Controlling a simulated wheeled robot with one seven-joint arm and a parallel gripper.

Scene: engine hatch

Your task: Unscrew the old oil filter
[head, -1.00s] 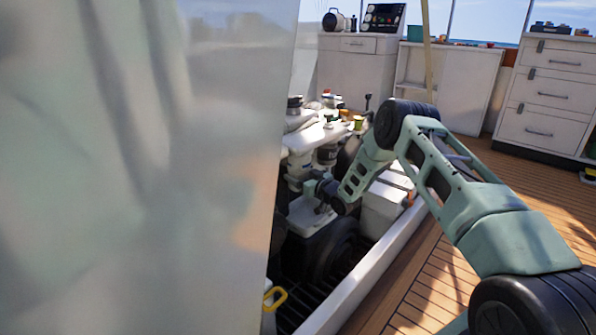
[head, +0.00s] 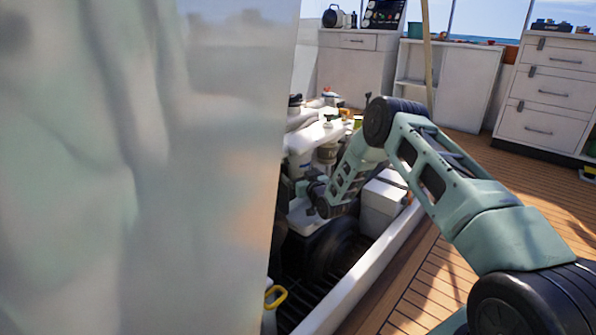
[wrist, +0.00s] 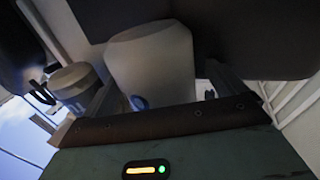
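In the wrist view a pale, wide canister (wrist: 152,62), which looks like the oil filter, stands between the two fingers of my gripper (wrist: 165,92). The fingers are apart, with a gap showing at the canister's right side; I cannot tell whether the left finger touches it. A smaller grey capped cylinder (wrist: 75,84) is at the left, outside the fingers. In the head view my gripper (head: 305,188) reaches low into the engine bay. A grey canister (head: 327,153) shows just above it; I cannot tell whether it is the same one.
A large pale panel (head: 140,170) close to the camera hides the left half of the head view. The white hatch rim (head: 352,285) runs below my arm. A yellow handle (head: 275,297) is at the near edge.

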